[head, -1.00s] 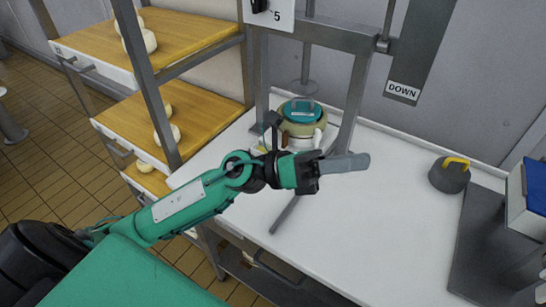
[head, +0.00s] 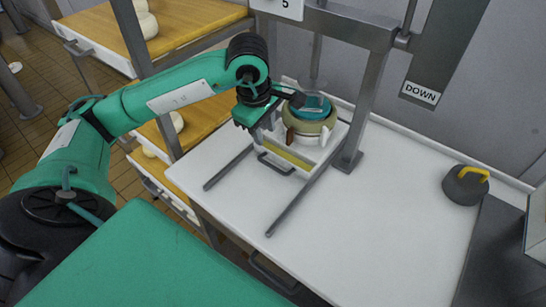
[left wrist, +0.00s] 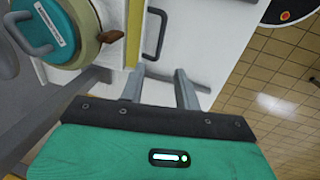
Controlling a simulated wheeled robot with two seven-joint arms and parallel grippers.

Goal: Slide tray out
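The white tray (head: 318,155) sits between two dark rails under the press frame, with a yellow strip and a dark bar handle (head: 275,164) at its front. On it stands a round tan mould (head: 311,127) with a teal lid (head: 312,107). My left gripper (head: 262,128) is above and beside the tray's front left, pointing down. In the left wrist view its two grey fingers (left wrist: 160,88) are apart and empty. The handle (left wrist: 155,34) lies just beyond the fingertips, apart from them. My right gripper is in neither view.
The two rails (head: 300,208) run forward over the white table (head: 380,220), which is clear in front. Press posts (head: 362,110) stand close on the tray's right. A grey weight with a yellow handle (head: 466,186) is at the right. Shelves with white cheeses (head: 146,25) are at the left.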

